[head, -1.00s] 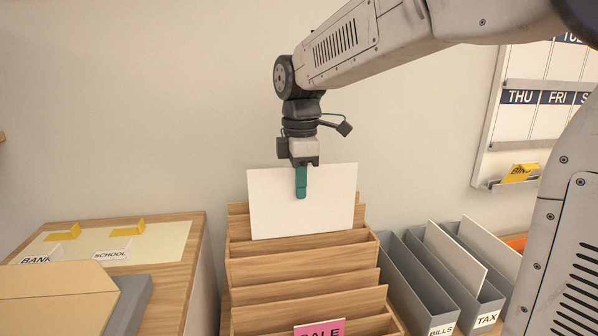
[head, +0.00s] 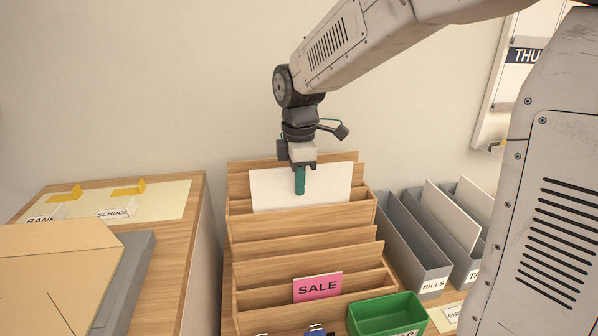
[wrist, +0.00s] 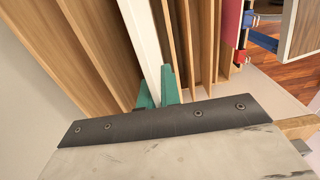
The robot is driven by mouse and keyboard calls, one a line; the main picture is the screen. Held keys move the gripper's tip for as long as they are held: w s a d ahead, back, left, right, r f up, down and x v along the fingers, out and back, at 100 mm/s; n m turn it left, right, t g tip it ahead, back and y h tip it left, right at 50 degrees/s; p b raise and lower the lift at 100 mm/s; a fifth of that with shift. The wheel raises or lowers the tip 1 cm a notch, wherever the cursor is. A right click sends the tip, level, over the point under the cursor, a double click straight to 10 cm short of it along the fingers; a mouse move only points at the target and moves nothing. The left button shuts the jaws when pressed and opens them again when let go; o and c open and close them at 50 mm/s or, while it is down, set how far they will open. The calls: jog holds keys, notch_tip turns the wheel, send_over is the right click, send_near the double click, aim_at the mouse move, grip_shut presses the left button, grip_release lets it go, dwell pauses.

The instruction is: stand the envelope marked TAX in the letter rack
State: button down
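My gripper (head: 300,187) points straight down over the back of the wooden letter rack (head: 240,225). Its green fingers are shut on a white envelope (head: 328,186), which also shows between the fingertips in the wrist view (wrist: 143,38). The envelope is upright, in a rear slot of the rack, its lower edge hidden behind a divider. I cannot tell whether it touches the slot floor. Its visible face is blank; no TAX mark shows on it.
A pink SALE card (head: 318,287) stands in a front slot. A green tray (head: 385,314) is in front. Grey file boxes marked BILLS (head: 418,262) and TA-something (head: 466,255) hold white sheets at right. A wooden cabinet (head: 175,245) with folders stands at left.

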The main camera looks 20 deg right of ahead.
jog(key=shift+f, duration=0.3)
jog(key=c, duration=1.2)
grip_release()
jog(key=shift+r, duration=0.15)
jog(key=shift+r, duration=2.9)
